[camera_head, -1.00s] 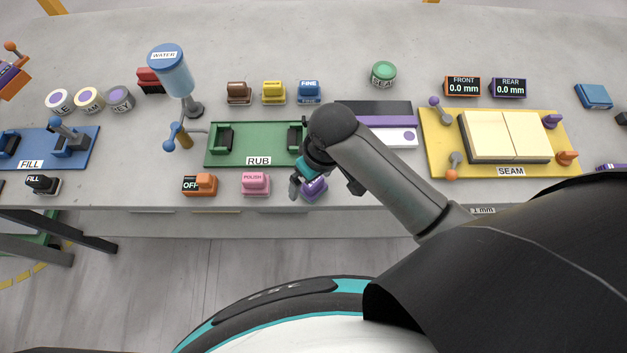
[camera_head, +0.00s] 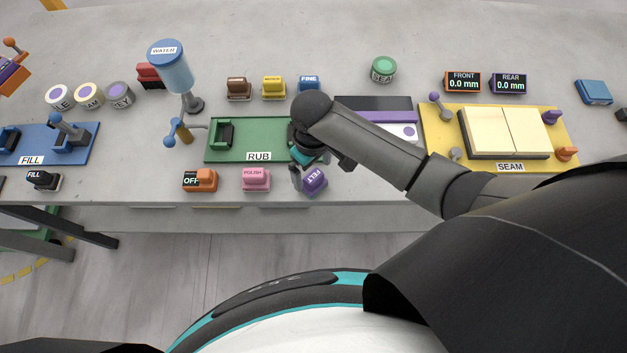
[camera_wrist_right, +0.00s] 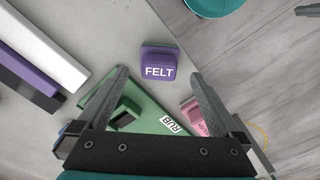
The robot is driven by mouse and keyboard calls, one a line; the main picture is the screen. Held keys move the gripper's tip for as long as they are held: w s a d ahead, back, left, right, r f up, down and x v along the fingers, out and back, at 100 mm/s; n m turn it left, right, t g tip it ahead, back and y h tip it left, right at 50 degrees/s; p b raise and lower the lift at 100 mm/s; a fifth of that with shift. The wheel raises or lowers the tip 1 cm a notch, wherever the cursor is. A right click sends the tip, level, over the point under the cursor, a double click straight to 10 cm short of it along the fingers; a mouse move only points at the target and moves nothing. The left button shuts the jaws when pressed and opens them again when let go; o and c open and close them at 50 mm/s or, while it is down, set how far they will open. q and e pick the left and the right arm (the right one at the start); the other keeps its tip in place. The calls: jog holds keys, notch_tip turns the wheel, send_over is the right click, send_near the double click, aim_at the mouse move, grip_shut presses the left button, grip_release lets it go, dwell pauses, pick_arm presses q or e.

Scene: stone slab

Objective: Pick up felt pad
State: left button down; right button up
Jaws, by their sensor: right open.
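The felt pad (camera_head: 314,181) is a small purple block labelled FELT. It sits on the stone slab near its front edge, right of the pink POLISH pad. In the right wrist view the felt pad (camera_wrist_right: 159,64) lies beyond the fingertips, roughly centred between their lines. My right gripper (camera_head: 318,172) is open and empty, just behind and above the pad in the head view. The right wrist view shows its two fingers (camera_wrist_right: 159,85) spread wide, with nothing between them at the tips. My left gripper is not in view.
The green RUB plate (camera_head: 255,137) lies behind. The yellow SEAM plate (camera_head: 436,136) is to the right. Bare slab lies between the felt pad and SEAM.

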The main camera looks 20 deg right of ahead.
aim_at(314, 176)
jog(key=shift+d+f+b, duration=0.1)
jog(key=shift+f+b, duration=0.4)
jog(key=shift+f, duration=2.3)
jog(key=c, duration=1.5)
jog(key=shift+c, duration=0.2)
jog(key=shift+r, duration=0.15)
notch_tip(314, 176, up, 20)
jog(key=p, duration=0.3)
jog(key=shift+p, duration=0.35)
